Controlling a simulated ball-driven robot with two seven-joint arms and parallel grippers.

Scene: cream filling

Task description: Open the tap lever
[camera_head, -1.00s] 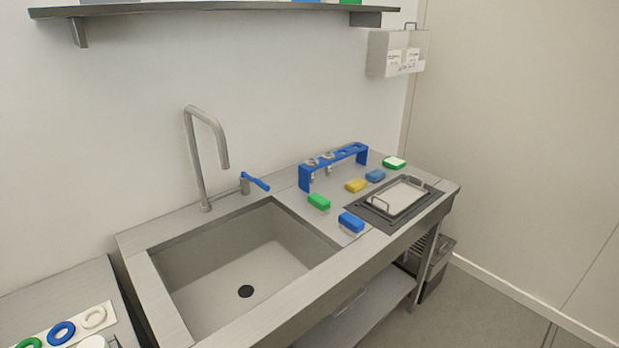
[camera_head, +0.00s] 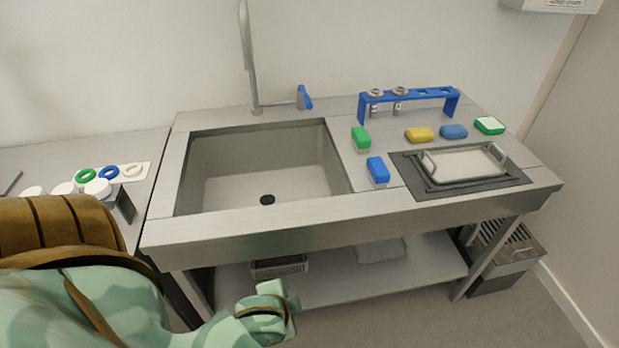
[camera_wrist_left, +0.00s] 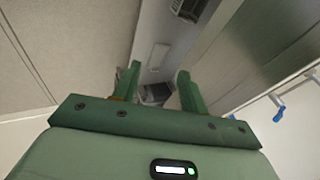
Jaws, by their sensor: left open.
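The blue tap lever (camera_head: 305,97) stands on its small grey base at the back of the sink deck, to the right of the tall steel tap (camera_head: 250,60). The sink basin (camera_head: 265,165) is empty, with a dark drain. My left arm comes in from the lower left, and its gripper (camera_head: 278,305) is low in front of the bench, well away from the lever. In the left wrist view the green fingers (camera_wrist_left: 158,80) are apart with nothing between them. A small blue part, likely the lever, shows at the right there (camera_wrist_left: 279,114). My right gripper is out of view.
A blue rack (camera_head: 408,103), several coloured sponges and a metal tray (camera_head: 466,163) on a dark mat occupy the right of the bench. Coloured rings (camera_head: 110,173) and white round items lie on the left counter. The bench's front edge lies between my gripper and the sink.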

